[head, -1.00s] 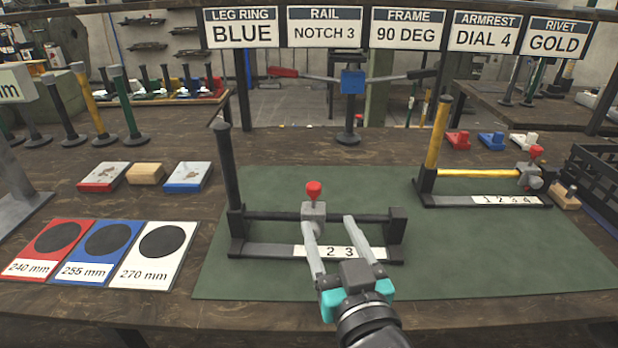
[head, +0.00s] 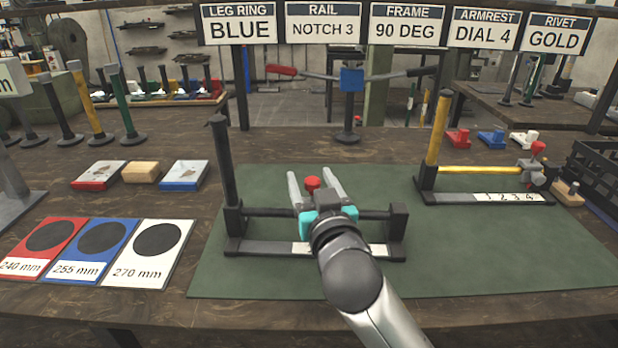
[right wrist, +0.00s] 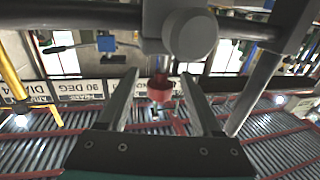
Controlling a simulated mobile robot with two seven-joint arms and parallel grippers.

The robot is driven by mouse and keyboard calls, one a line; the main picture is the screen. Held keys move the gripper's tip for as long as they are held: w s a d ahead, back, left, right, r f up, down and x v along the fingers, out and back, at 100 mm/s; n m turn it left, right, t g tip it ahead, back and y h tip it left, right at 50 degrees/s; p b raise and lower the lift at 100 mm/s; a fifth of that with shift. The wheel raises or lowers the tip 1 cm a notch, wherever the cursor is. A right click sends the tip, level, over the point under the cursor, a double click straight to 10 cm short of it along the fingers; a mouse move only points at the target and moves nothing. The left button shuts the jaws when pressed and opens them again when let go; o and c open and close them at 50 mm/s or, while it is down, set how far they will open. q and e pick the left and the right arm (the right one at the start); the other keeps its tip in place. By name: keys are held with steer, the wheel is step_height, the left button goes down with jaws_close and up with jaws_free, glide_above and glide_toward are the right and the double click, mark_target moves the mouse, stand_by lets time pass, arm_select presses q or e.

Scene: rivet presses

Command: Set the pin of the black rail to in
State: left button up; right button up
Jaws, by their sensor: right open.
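The black rail (head: 265,212) stands on the green mat, a horizontal rod between end blocks with a tall dark post at its left. Its pin has a red knob (head: 312,184), upright above the slider; my gripper hides the slider and most of the number strip on the base. My right gripper (head: 310,171) is open, with one finger on each side of the red knob. In the right wrist view the red knob (right wrist: 160,88) shows between the two fingers, with a gap on both sides. I cannot tell how deep the pin sits. My left gripper is not in view.
A yellow rail (head: 480,170) with its own red knob and numbered base stands at the back right of the green mat (head: 500,255). A black crate (head: 598,170) is at the far right. Red, blue and white length cards (head: 103,238) lie left. The mat's right front is clear.

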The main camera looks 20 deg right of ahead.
steer(key=shift+w, duration=1)
jaws_close()
stand_by(0.9)
